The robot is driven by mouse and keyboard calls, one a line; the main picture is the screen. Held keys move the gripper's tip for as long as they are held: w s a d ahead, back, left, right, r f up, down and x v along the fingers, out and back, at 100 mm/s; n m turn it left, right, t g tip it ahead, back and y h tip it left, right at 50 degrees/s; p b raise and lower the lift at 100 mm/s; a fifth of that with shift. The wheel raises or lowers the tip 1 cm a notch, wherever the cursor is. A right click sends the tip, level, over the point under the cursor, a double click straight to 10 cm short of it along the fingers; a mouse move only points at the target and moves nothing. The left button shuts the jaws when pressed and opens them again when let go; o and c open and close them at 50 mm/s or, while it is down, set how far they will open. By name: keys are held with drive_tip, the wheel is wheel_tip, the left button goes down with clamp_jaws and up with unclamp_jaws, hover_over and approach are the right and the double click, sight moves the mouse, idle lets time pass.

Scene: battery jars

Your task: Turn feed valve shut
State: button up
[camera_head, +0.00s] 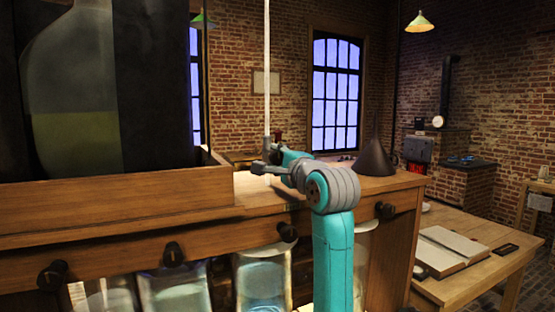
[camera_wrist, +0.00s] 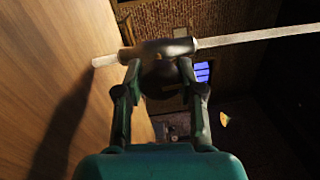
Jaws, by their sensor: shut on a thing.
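The feed valve (camera_wrist: 165,48) is a dull metal body on a thin pale pipe (camera_wrist: 250,38). The wrist view shows it close up, at the far end of my fingers. In the head view the pale pipe (camera_head: 267,60) comes down vertically to the valve (camera_head: 267,148), just above the wooden bench top. My gripper (camera_wrist: 158,75) is shut on a dark rounded part of the valve, one finger on each side. In the head view my gripper (camera_head: 276,163) reaches the valve from the right. My fingers partly hide the gripped part, and its exact turn angle is unclear.
A large glass jar (camera_head: 72,85) with yellow-green liquid stands in a wooden tray (camera_head: 120,200) at left. A dark funnel (camera_head: 375,158) stands on the bench at right. Black knobs (camera_head: 173,254) line the bench front above glass jars (camera_head: 262,278). A lower table holds an open book (camera_head: 450,245).

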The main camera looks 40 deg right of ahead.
drive_tip(key=shift+m, duration=0.4)
drive_tip(key=o, duration=1.2)
drive_tip(key=shift+c, duration=0.2)
drive_tip(key=v, duration=1.2)
drive_tip(key=shift+f, duration=0.1)
